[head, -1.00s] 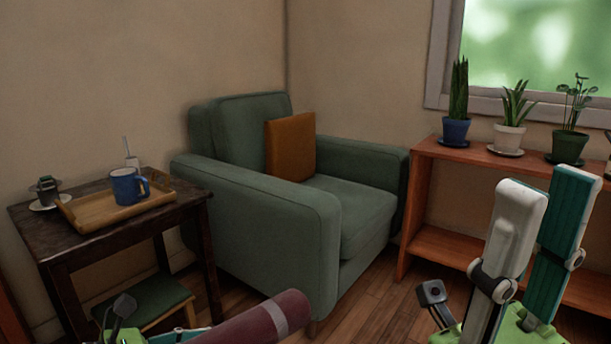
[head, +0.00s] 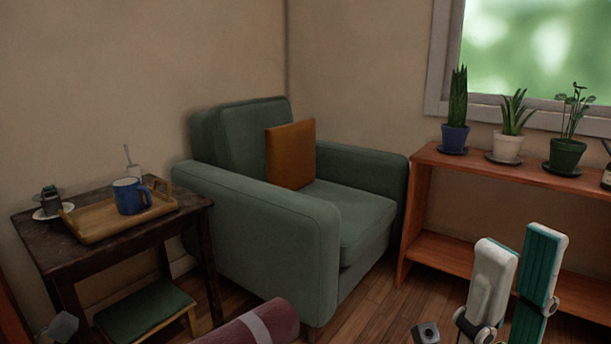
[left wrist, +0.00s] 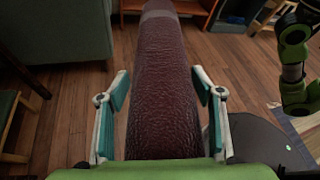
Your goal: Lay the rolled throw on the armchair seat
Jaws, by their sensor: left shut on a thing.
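The rolled throw (head: 262,324) is a dark maroon roll with a pale band, low in the head view in front of the armchair. It also fills the middle of the left wrist view (left wrist: 162,90). My left gripper (left wrist: 160,90) is shut on it, one finger on each side, and holds it above the floor. The green armchair (head: 265,235) stands in the corner, its seat (head: 352,210) bare except for an orange cushion (head: 290,155) leaning on the backrest. My right gripper (head: 521,245) is at the lower right, fingers up, apart and empty.
A dark side table (head: 95,250) with a wooden tray (head: 95,232) and a blue mug (head: 129,196) stands left of the chair. A green-topped stool (head: 145,310) is below it. A low shelf (head: 470,172) with potted plants is at the right.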

